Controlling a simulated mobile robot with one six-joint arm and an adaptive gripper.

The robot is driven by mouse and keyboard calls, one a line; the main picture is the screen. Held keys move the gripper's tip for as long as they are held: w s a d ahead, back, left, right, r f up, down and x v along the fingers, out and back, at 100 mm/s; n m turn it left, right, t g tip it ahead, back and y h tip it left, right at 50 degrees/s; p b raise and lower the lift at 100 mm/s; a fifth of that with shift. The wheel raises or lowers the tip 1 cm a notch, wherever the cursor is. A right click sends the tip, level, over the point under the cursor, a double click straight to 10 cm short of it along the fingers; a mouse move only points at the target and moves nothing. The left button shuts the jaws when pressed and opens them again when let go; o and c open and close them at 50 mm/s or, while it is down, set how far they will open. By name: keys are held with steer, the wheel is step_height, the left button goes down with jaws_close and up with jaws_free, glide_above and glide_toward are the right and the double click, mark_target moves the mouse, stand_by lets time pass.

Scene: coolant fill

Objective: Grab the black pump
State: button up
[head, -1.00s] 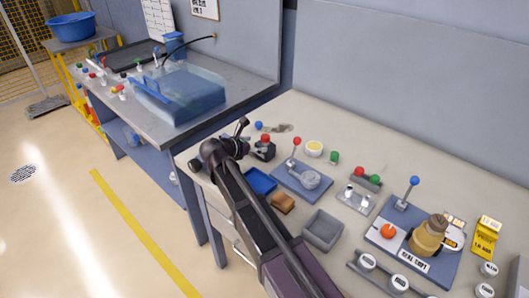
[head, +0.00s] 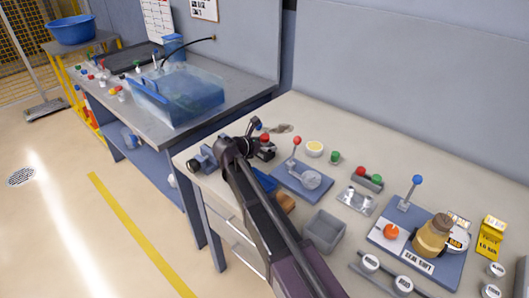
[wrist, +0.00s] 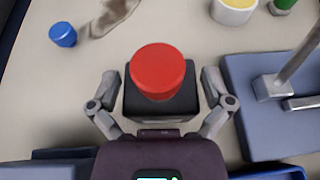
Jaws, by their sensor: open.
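The black pump is a dark block (wrist: 160,104) with a large round red cap, upright on the pale bench in the wrist view. In the head view its red cap (head: 265,138) shows beside the end of my arm, which partly hides it. My gripper (wrist: 160,88) is open, with one finger on the left and one on the right of the black block. Small gaps seem to lie between fingers and block; I cannot tell whether either touches.
A blue plate with a red-knobbed lever (head: 297,141) stands close on the right. A blue tray (head: 263,179) lies partly under my arm. A blue knob (wrist: 62,35) and a crumpled cloth (wrist: 112,14) lie beyond to the left. A grey bin (head: 323,230) stands nearer.

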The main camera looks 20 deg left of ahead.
mark_target(266, 135)
steer(key=shift+c, duration=0.2)
stand_by(0.3)
steer(key=c, duration=1)
steer(key=shift+o, duration=0.2)
steer(key=shift+r, duration=0.15)
steer(key=shift+r+p, duration=1.8)
steer(key=shift+p, duration=0.15)
steer(key=s+a, duration=0.2)
steer(key=s, duration=0.5)
steer(key=s+a+r+p, duration=0.1)
steer(key=s+a, duration=0.2)
steer(key=s, duration=0.5)
steer(key=shift+a, duration=0.25)
steer(key=shift+r, duration=0.1)
